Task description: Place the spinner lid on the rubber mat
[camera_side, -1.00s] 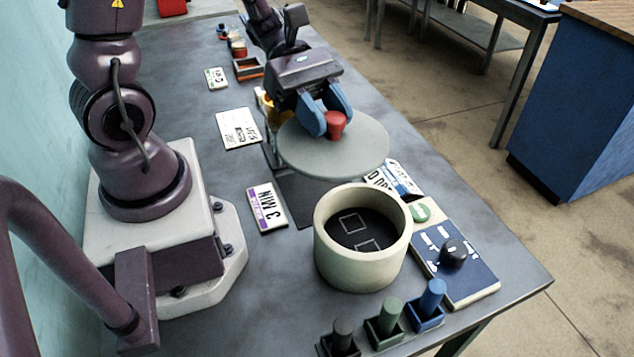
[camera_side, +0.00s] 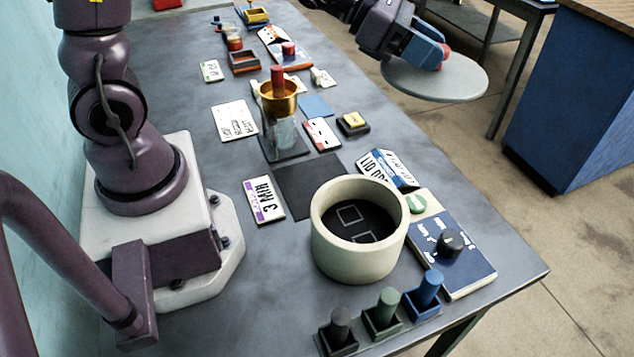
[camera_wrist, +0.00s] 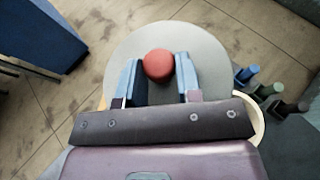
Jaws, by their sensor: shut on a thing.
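The spinner lid (camera_side: 432,80) is a pale grey disc with a red knob (camera_side: 446,56). My gripper (camera_side: 438,55) has its blue fingers shut on the knob and holds the lid raised near the table's right edge, with floor behind it in the side view. In the wrist view the lid (camera_wrist: 205,45) spreads beyond the fingers, and the knob (camera_wrist: 158,64) sits between them. A flat dark square on the table, which looks like the rubber mat (camera_side: 300,188), lies bare left of the cream spinner bowl (camera_side: 322,240). The bowl stands open, its dark inside showing.
A glass jar with a gold funnel (camera_side: 283,104) stands behind the mat. A 3 MIN card (camera_side: 264,199), a LID card (camera_side: 378,168) and a blue panel with a black knob (camera_side: 465,270) lie around the bowl. Several coloured pegs (camera_side: 383,312) stand in front.

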